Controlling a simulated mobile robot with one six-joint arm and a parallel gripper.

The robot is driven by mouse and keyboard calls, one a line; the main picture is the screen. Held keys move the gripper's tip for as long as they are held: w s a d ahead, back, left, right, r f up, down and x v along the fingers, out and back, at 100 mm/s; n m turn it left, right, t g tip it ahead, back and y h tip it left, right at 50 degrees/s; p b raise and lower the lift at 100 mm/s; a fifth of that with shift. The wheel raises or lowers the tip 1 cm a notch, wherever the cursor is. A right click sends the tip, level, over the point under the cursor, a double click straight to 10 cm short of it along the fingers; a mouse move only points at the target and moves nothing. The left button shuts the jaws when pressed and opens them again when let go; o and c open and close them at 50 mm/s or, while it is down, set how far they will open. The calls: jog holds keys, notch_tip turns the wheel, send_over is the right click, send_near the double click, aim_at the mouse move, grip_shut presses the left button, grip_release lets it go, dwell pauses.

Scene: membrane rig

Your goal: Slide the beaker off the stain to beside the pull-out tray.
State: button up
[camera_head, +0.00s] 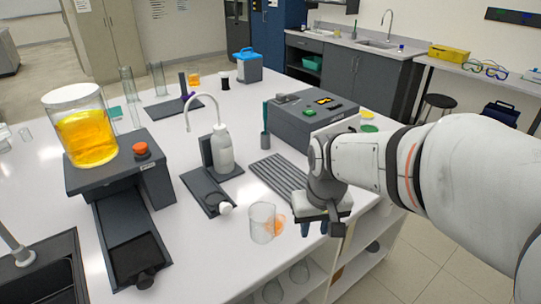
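A clear, empty-looking beaker (261,223) stands upright on the white bench near its front edge. An orange stain (276,226) lies under and to the right of it, partly seen through the glass. The dark pull-out tray (121,232) extends forward from beneath the dark unit at the left, well left of the beaker. My gripper (315,229) hangs to the right of the beaker and stain, apart from both, near the bench edge. Its small bluish fingertips look spread with nothing between them.
A dark stand with a white bottle (220,149) and a ribbed dark mat (278,176) lie behind the beaker. A large vessel of orange liquid (87,139) stands on the left unit. A sink (42,272) is at front left.

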aim_at(274, 210)
jog(key=w+a+f+p, duration=0.1)
jog(key=w+a, duration=0.1)
jog(key=w, duration=0.2)
jog(key=w+a+f+n+g+p, duration=0.1)
jog(key=w+a+f, duration=0.1)
jog(key=w+a, duration=0.1)
jog(key=w+a+f+n+p, duration=0.1)
jog(key=w+a+p, duration=0.1)
jog(key=w, duration=0.3)
jog(key=shift+a+f+g, duration=0.2)
jog(key=shift+a+g, duration=0.1)
jog(key=shift+a, duration=0.2)
jog(key=shift+f+p, duration=0.6)
jog(key=shift+f, duration=3.3)
grip_shut()
